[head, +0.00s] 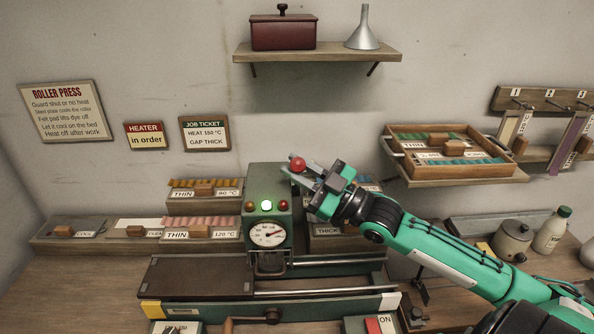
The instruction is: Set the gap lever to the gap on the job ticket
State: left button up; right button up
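The job ticket (205,134) on the wall reads HEAT 150 °C and GAP THICK. The green press head (262,186) stands at the centre, with a dial (268,234) and small lamps on its front, the middle one lit. A red ball knob (298,163), seemingly the gap lever's, shows at the top of the head. Its shaft and any gap markings are hidden. My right gripper (299,168) reaches in from the right, its fingers apart on either side of the knob. I cannot tell whether they press on it. My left gripper is not in view.
Trays of strips labelled THIN (180,194) and THICK (327,231) flank the head. The press bed (200,277) with a crank (228,325) lies in front. A wooden tray (452,178), a pot (512,240) and a bottle (552,230) are at the right. A shelf (315,51) hangs above.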

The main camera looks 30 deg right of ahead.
jog(key=shift+o, duration=1.1)
jog(key=shift+s+r, duration=0.15)
jog(key=shift+r, duration=0.05)
jog(key=shift+s+a, duration=0.1)
jog(key=shift+f, duration=0.25)
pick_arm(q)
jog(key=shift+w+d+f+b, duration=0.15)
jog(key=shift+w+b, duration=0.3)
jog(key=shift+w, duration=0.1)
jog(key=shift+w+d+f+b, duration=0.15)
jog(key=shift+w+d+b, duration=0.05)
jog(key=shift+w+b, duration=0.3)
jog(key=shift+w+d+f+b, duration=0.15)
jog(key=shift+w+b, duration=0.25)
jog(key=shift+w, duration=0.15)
pick_arm(e)
jog(key=v, duration=1.3)
jog(key=shift+s, duration=0.35)
